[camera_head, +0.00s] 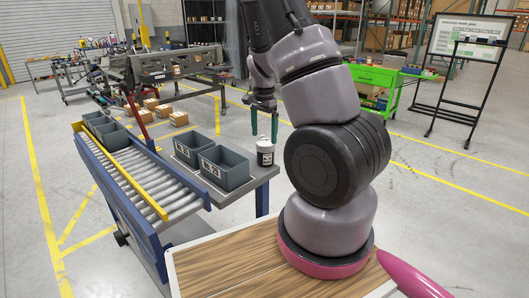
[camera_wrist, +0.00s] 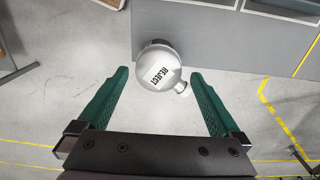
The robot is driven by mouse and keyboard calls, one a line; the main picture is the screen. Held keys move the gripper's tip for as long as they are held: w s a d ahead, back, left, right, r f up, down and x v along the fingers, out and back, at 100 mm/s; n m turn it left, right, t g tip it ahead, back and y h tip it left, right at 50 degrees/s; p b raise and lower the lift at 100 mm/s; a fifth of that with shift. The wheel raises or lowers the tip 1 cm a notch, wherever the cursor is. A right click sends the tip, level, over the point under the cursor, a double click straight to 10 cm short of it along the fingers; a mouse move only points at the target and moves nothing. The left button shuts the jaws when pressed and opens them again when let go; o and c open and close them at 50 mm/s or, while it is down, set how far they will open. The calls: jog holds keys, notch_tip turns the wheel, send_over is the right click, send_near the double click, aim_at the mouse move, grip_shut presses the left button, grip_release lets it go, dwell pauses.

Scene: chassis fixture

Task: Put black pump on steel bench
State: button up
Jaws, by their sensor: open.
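A canister (camera_head: 265,150) with a white top and a dark lower part with a label stands upright at the right back corner of a grey-topped table (camera_head: 262,174). My gripper (camera_head: 264,124) is open, pointing down above the canister. In the wrist view its green fingers (camera_wrist: 159,76) are spread either side of the canister's near part, apart from it. Which surface is the steel bench is unclear.
Two grey bins (camera_head: 224,169) stand on the table left of the canister. A roller conveyor (camera_head: 125,175) with more bins runs along its left. A metal frame fixture (camera_head: 160,66) stands behind, with cardboard boxes on the floor. A green cart (camera_head: 375,76) is at the back right.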

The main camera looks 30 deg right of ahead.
aim_at(266, 140)
jog(key=f, duration=0.5)
jog(key=shift+d+f, duration=0.1)
jog(key=shift+d, duration=0.25)
jog(key=shift+c, duration=0.3)
grip_shut()
